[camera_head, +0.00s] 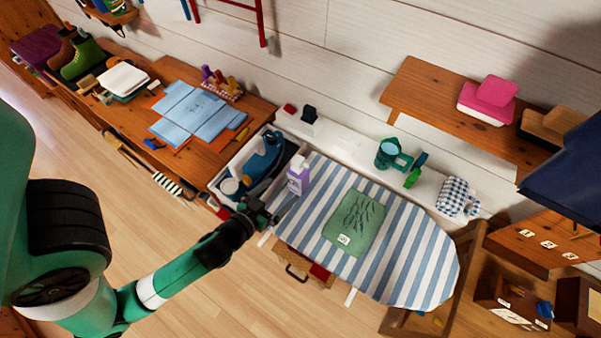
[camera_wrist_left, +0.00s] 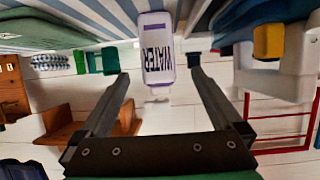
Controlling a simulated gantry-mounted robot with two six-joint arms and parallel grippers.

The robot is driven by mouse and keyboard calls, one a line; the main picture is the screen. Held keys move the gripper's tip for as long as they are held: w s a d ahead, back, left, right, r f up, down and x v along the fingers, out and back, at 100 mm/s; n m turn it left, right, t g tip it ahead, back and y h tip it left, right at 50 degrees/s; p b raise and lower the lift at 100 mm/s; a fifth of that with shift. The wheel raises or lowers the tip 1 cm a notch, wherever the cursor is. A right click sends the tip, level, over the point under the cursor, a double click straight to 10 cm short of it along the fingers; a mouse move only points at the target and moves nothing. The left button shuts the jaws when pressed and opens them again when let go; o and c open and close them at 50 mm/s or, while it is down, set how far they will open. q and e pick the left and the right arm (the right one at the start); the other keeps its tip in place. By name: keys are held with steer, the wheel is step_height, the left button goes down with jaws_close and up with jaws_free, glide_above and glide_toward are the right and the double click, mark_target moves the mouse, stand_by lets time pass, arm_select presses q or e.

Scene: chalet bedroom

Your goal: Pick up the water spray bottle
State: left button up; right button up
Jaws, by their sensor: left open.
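The water spray bottle (camera_head: 298,181) is white and pale purple and stands upright at the left end of the striped ironing board (camera_head: 420,270). In the left wrist view the bottle (camera_wrist_left: 157,50) shows the word WATER and appears upside down, lying between the lines of the two fingers. My left gripper (camera_head: 276,212) is open and empty, just in front of and to the left of the bottle. In the wrist view my left gripper (camera_wrist_left: 159,72) has its fingers spread wider than the bottle. Whether the fingertips reach beside it is hard to tell. My right gripper is not in view.
A white tray (camera_head: 222,172) with a blue iron (camera_head: 265,158) stands left of the bottle. A green folded cloth (camera_head: 355,222) lies on the board. The board's right part is clear.

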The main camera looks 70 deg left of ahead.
mark_target(292, 181)
arm_select(q)
steer(key=x, duration=0.3)
steer(key=shift+w+a+r+p, duration=0.1)
steer(key=shift+w+r+p, duration=0.05)
steer(key=shift+w+p, duration=0.15)
steer(key=shift+w+a+f, duration=0.25)
steer(key=shift+w, duration=0.05)
steer(key=p+x, duration=0.1)
steer(key=x, duration=0.4)
steer(key=shift+w, duration=0.2)
steer(key=shift+r, duration=0.1)
jaws_close()
